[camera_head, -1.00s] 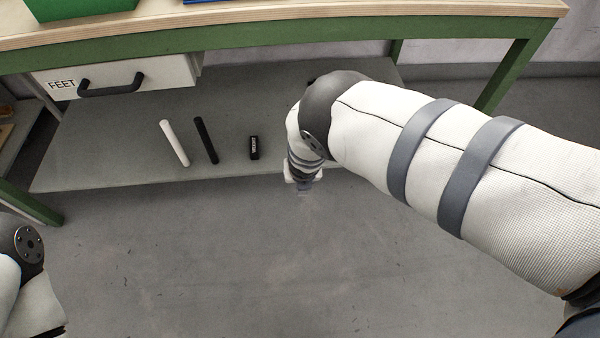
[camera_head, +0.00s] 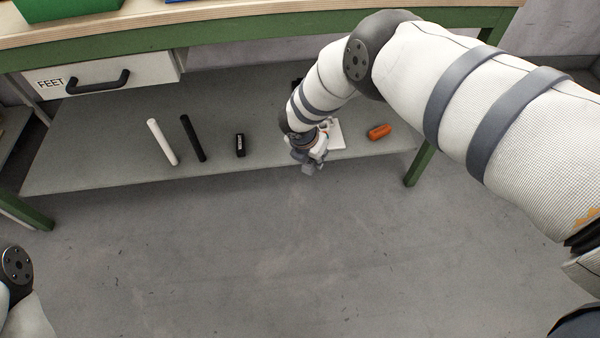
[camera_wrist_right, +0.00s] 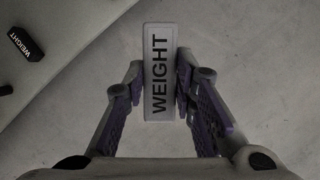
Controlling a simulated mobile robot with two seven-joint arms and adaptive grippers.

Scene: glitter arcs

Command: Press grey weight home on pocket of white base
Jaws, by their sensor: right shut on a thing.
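My right gripper (camera_head: 311,170) is shut on the grey weight (camera_wrist_right: 159,92), a long block lettered WEIGHT, which sits between both fingers in the right wrist view. In the head view the gripper hangs at the front edge of the lower shelf, and the weight is hard to make out there. The white base (camera_head: 337,136) lies on that shelf, just behind and right of the gripper. My wrist partly covers it, and I cannot make out its pocket. The base is not visible in the right wrist view. My left gripper is out of view.
On the lower shelf (camera_head: 90,165) are a white rod (camera_head: 162,142), a black rod (camera_head: 193,138), a black weight (camera_head: 240,145) and an orange piece (camera_head: 379,132). A drawer marked FEET (camera_head: 105,75) hangs above. A green table leg (camera_head: 420,164) stands right. The floor in front is clear.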

